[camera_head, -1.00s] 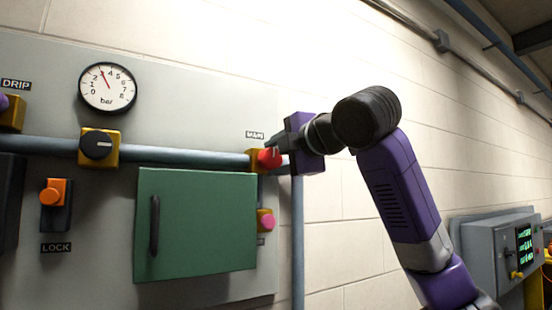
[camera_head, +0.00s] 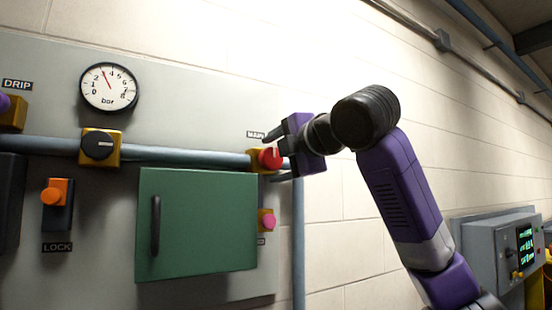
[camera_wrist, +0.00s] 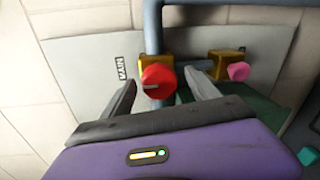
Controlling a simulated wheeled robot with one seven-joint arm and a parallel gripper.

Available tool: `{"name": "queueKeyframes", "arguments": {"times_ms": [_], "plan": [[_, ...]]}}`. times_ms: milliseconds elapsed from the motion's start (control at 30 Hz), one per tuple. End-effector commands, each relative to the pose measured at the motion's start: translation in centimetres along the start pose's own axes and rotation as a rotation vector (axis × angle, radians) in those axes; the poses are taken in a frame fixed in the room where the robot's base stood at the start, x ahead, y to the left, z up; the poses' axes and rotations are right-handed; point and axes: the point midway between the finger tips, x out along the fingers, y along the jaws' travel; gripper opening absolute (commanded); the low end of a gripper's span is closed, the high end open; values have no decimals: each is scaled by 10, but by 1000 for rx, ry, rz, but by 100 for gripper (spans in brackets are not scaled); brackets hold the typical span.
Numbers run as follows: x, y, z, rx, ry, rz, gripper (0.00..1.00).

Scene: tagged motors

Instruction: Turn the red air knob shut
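The red knob (camera_head: 269,158) sits on a yellow valve body on the blue-grey pipe, by the MAIN label (camera_head: 256,134). A pale line on its face stands near upright in the head view. In the wrist view the red knob (camera_wrist: 158,79) is between my spread fingers, with visible gaps on both sides and its line pointing left. My gripper (camera_head: 278,155) is open, one finger above the knob and one below in the head view; it also shows in the wrist view (camera_wrist: 162,90). Its fingers hold nothing.
A pink knob (camera_head: 267,221) sits below the red one, beside a green cabinet door (camera_head: 200,225). A black knob (camera_head: 97,146) is on the same pipe to the left. A gauge (camera_head: 109,87) reads about 3 bar. An orange LOCK switch (camera_head: 54,192) is at left.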

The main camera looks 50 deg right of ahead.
Motion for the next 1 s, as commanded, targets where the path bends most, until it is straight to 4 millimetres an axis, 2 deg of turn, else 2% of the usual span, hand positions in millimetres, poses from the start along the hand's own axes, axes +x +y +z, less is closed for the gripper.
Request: {"name": "queueKeyframes", "arguments": {"times_ms": [267, 700, 1000], "plan": [[-6, 0, 1, 2, -2, 4, 70], [-70, -1, 0, -1, -2, 3, 70], [-79, 0, 0, 1, 0, 0, 70]]}}
